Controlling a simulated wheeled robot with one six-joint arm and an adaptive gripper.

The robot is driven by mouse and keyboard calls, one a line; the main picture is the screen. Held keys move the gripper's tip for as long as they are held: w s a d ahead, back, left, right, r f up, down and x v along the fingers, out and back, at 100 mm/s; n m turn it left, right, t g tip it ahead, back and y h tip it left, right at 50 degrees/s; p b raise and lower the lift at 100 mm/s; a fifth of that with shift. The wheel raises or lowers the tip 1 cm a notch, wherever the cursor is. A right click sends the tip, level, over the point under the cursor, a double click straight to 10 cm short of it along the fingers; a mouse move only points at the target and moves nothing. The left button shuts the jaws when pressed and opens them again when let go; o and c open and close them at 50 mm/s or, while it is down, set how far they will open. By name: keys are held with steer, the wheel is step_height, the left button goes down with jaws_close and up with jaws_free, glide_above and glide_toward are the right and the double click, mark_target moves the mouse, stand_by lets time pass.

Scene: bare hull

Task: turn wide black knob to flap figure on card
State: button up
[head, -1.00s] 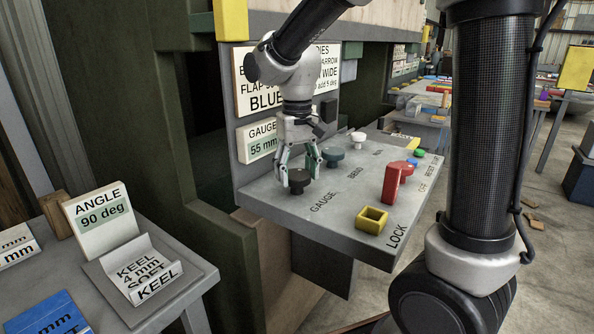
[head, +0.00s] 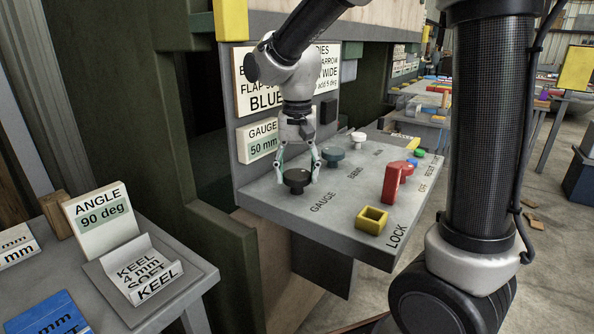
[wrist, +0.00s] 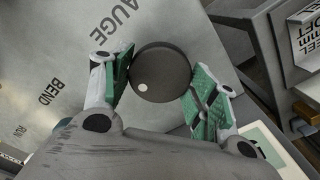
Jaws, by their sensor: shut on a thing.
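The wide black knob (head: 296,188) stands on the grey panel beside the word GAUGE. My gripper (head: 297,176) reaches down over it and is shut on it. In the wrist view the knob's round top (wrist: 162,75) sits between the two green-padded fingers, and a white dot shows near its lower left edge. The gauge readout (head: 262,139) behind it reads 50 mm.
An angle card (head: 101,218) reads 90 deg on the left table.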

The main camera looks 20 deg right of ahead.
mark_target(297, 174)
steer(key=o, duration=1)
steer(key=shift+o, duration=0.2)
step_height(297, 174, up, 12)
steer(key=s+d+f+n+t, duration=0.2)
steer(key=s+d+f, duration=0.1)
steer(key=s+d, duration=0.4)
steer(key=s+d+f+n+t, duration=0.1)
steer(key=s+d+f+t, duration=0.1)
steer(key=s+d, duration=0.6)
steer(key=s+f, duration=0.1)
steer(key=s, duration=0.3)
steer(key=shift+n, duration=0.4)
